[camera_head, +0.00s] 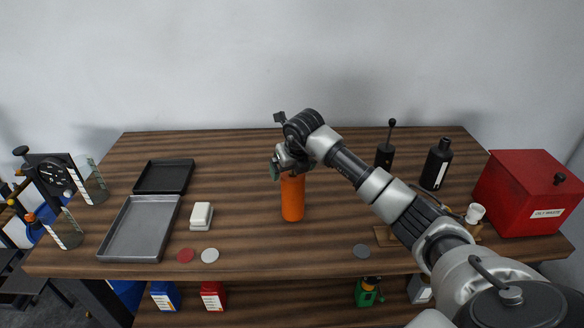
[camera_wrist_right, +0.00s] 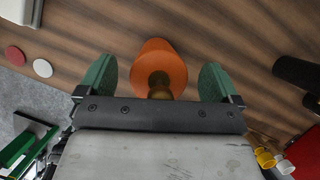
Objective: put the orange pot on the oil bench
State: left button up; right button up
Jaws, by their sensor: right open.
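The orange pot (camera_head: 292,200) is a tall orange cylinder that looks upright on the dark striped wooden bench (camera_head: 330,245), near its middle. My right gripper (camera_head: 284,168) is at the pot's top and hides its upper end in the head view. In the right wrist view the pot (camera_wrist_right: 165,60) lies between the two green fingers of my right gripper (camera_wrist_right: 155,82), with a gap on each side. The right gripper is open. My left gripper is in neither view. No label in view marks which surface is the oil bench.
Grey (camera_head: 142,228) and black (camera_head: 165,177) trays, a white block (camera_head: 201,216) and flat discs (camera_head: 210,255) lie left of the pot. A black bottle (camera_head: 437,163), a white cup (camera_head: 475,213) and a red waste box (camera_head: 525,195) stand right. The bench around the pot is clear.

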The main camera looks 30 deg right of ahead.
jog(key=shift+r, duration=0.1)
jog(key=b+v, duration=0.2)
jog(key=v, duration=1)
